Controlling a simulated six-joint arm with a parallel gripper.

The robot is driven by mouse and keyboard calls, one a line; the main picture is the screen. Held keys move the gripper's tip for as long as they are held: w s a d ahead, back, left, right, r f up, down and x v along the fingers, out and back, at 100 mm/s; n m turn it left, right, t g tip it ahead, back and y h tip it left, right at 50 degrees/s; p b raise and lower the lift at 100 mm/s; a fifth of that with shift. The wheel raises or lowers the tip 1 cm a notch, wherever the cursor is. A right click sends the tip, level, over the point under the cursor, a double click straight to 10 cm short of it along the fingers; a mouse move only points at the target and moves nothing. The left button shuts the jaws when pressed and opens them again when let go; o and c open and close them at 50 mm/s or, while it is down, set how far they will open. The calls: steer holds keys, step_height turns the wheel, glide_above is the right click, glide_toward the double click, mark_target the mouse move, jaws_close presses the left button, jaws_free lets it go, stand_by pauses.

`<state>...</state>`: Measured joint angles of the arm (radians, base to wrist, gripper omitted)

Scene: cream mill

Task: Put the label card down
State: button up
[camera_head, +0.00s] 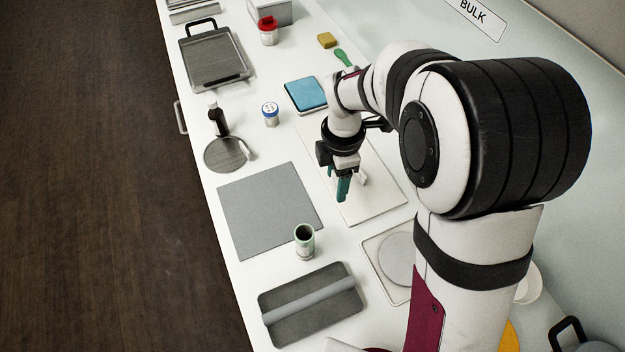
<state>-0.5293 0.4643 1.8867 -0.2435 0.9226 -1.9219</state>
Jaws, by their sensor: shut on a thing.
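My gripper (343,192), with teal fingers, points down above a white board (372,206) near the middle of the counter. It is shut on the label card, of which little can be made out. A small white piece (362,179) shows just right of the fingers; it blends with the white board, and I cannot tell whether it is the card. I cannot tell whether the fingers or what they hold touch the board.
A blue pad (306,95), a blue-lidded jar (270,113) and a dark bottle (217,119) stand farther back. A dark grey tray (312,303) lies in front.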

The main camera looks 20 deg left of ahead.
steer(key=w+d+r+n, duration=0.1)
steer(key=w+d, duration=0.3)
steer(key=w, duration=0.5)
steer(key=w+d+n, duration=0.1)
steer(key=w+d, duration=0.3)
steer(key=w, duration=0.5)
steer(key=a+f, duration=0.2)
steer(key=a, duration=0.1)
steer(key=w+a+f, duration=0.1)
steer(key=a+f, duration=0.1)
steer(key=a, duration=0.2)
steer(key=a+f, duration=0.2)
steer(key=a, duration=0.2)
steer(key=shift+w+a+f, duration=0.1)
steer(key=shift+w+f, duration=0.1)
steer(key=shift+f, duration=0.15)
steer(key=shift+a+f, duration=0.1)
steer(key=shift+f, duration=1.9)
steer(key=shift+f, duration=0.15)
steer(key=o, duration=1.3)
